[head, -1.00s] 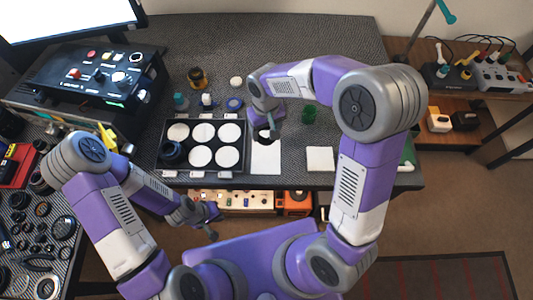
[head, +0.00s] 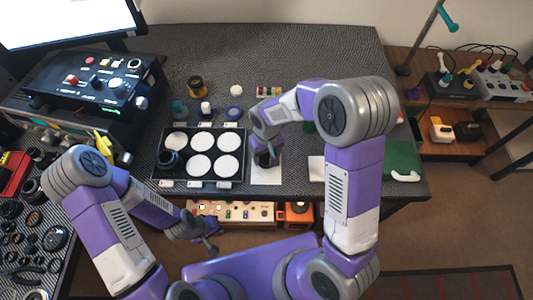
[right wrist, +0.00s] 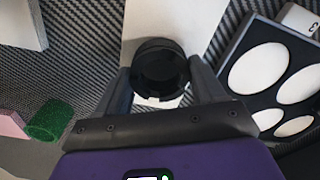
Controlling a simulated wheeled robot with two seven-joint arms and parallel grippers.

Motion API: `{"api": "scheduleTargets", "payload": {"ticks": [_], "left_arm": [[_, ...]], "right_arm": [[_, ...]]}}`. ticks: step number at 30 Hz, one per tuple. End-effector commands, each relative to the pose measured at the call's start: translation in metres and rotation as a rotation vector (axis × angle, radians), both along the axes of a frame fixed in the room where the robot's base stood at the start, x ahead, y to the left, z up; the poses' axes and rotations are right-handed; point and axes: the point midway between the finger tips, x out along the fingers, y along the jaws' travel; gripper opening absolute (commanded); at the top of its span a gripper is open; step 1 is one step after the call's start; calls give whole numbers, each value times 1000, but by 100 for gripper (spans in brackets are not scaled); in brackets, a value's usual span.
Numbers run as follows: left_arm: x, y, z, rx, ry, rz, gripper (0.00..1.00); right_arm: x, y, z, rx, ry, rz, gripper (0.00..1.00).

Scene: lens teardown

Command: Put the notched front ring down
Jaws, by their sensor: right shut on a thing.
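The notched front ring (right wrist: 160,70) is a black round part with a small white mark on its near edge. My right gripper (right wrist: 163,88) is shut on it, one finger on each side. In the head view, my right gripper (head: 267,160) points down over a white pad (head: 266,176) just right of the black tray. The same pad (right wrist: 195,22) shows behind the ring in the right wrist view. I cannot tell whether the ring touches it. My left gripper (head: 211,236) is empty in front of the table edge, its fingers apart.
A second white pad (head: 317,168) and a green mat (head: 402,160) lie to the right. Small bottles and jars stand behind the tray.

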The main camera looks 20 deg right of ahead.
Motion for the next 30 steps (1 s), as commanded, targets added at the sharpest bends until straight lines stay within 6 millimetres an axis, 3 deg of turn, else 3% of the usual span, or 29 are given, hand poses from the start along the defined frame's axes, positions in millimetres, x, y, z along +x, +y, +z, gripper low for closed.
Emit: {"api": "scheduleTargets", "payload": {"ticks": [3,4,8,20,30], "left_arm": [[0,0,-4,0,0,0,0],[0,0,-3,0,0,0,0],[0,0,-2,0,0,0,0],[0,0,3,0,0,0,0],[0,0,25,0,0,0,0]], "right_arm": [[0,0,-5,0,0,1,26],[0,0,-4,0,0,0,73],[0,0,-3,0,1,1,93],[0,0,5,0,-1,1,94],[1,1,75,2,-5,1,94]]}}
